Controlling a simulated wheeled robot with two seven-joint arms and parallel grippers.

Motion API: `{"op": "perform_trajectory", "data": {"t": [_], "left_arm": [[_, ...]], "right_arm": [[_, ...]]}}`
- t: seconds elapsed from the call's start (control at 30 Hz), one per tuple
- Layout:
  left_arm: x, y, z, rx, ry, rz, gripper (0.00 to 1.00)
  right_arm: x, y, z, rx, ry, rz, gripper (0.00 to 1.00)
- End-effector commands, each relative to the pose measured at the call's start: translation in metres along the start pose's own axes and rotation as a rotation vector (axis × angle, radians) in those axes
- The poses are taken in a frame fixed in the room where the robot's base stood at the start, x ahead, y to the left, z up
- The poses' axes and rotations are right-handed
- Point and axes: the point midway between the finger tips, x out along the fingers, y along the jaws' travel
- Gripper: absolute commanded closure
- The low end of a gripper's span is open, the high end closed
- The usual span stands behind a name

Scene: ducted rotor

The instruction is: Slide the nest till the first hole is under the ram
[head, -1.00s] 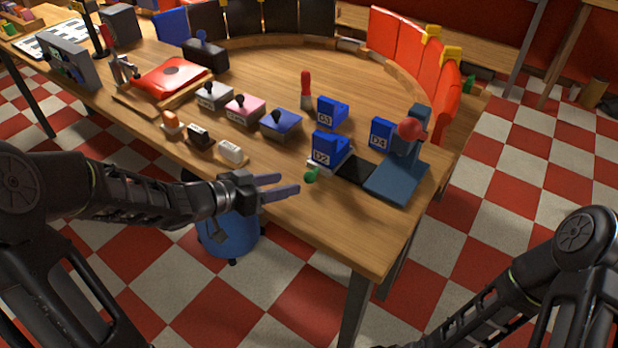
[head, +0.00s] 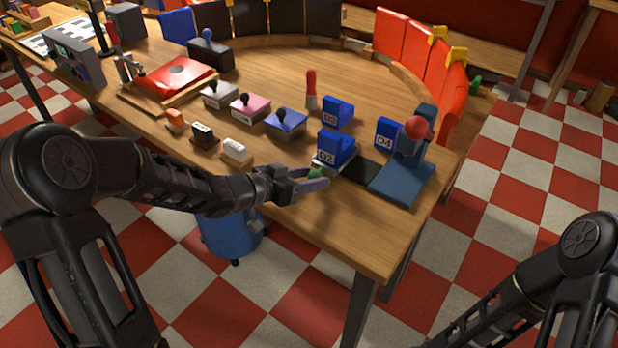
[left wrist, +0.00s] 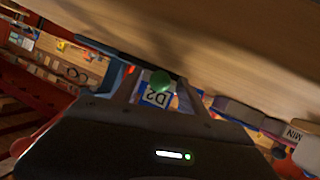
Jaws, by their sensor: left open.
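The blue block marked D2 (head: 335,147) sits on a pale nest (head: 346,163) at the near right of the table. A green knob (head: 314,173) is at the nest's near left end. A dark track (head: 362,171) runs from the nest to the blue press (head: 403,184), whose lever has a red ball (head: 418,127). My left gripper (head: 325,178) is open, its fingers at the green knob. In the left wrist view the green knob (left wrist: 160,81) shows between the fingers, with the D2 label (left wrist: 157,97) behind it. The ram and the holes cannot be made out. My right gripper is out of view.
Blocks D3 (head: 338,111) and D4 (head: 387,133) stand behind the track. The table's front right corner (head: 375,245) is clear.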

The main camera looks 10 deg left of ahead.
Motion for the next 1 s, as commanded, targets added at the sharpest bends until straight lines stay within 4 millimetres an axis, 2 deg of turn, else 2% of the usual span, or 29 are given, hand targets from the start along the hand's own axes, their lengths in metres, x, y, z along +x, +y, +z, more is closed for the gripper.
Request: {"op": "perform_trajectory", "data": {"t": [0.13,0.7,1.0], "left_arm": [[-0.0003,0.0,-0.0001,0.0,0.0,0.0,0.52],[-0.0006,0.0,0.0,0.0,0.0,0.0,0.98],[-0.0006,-0.0001,0.0,0.0,0.0,0.0,1.0]], "right_arm": [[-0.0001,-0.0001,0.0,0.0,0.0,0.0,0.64],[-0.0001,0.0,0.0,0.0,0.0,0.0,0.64],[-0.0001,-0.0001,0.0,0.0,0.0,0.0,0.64]]}}
